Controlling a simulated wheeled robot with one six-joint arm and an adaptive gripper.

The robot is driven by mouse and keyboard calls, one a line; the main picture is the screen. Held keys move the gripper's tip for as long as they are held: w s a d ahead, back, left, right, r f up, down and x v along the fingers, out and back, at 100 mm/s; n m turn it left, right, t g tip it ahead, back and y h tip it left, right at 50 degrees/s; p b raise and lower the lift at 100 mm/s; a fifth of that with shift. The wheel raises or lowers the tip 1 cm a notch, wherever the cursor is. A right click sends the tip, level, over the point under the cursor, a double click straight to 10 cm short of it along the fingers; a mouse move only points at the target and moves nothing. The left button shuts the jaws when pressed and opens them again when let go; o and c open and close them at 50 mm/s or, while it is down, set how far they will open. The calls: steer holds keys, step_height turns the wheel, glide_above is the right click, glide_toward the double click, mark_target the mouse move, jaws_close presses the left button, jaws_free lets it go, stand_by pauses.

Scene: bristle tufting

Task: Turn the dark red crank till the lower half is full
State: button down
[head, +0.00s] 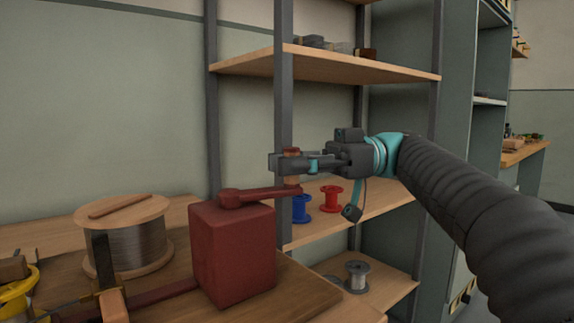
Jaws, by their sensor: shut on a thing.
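A dark red box (234,252) stands on the wooden bench. The dark red crank arm (258,195) lies across its top and points right. An upright wooden handle with a reddish top (291,155) rises from the crank's right end. My gripper (285,163) comes in from the right and is shut on this handle, with the fingers around its upper part. A dark red bar (155,295) runs left from the foot of the box. The half to be filled cannot be made out in this view.
A wooden spool of grey wire (138,243) stands left of the box, a yellow spool (17,300) at the lower left corner. Shelves on dark posts (284,110) stand behind. The middle shelf holds a blue spool (301,209) and a red spool (330,198).

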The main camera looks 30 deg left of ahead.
steer(key=shift+w, duration=0.15)
steer(key=c, duration=1.3)
jaws_free()
steer(key=o, duration=0.3)
steer(key=shift+w+d, duration=0.15)
steer(key=shift+w, duration=0.05)
steer(key=shift+o, duration=0.2)
steer(key=shift+s, duration=0.15)
steer(key=shift+r, duration=4.95)
